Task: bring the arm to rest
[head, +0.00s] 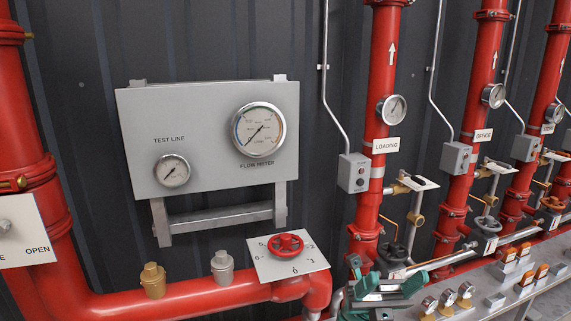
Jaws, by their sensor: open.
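My gripper (386,283), green and grey, is at the bottom of the head view, right of centre. Its jaws look apart, with nothing seen between them. It overlaps the foot of the red LOADING riser (380,90) in the picture; I cannot tell the gap in depth. The rest of my arm is cut off by the lower edge. The red handwheel (286,244) on its white dial plate (310,262) is to the left of the gripper, apart from it.
A grey gauge panel (205,110) hangs on the dark ribbed wall. A large red pipe (185,298) runs along the bottom left. More red risers, including OFFICE (468,170), stand at right. A bench (495,300) with small gauges and orange switches is at lower right.

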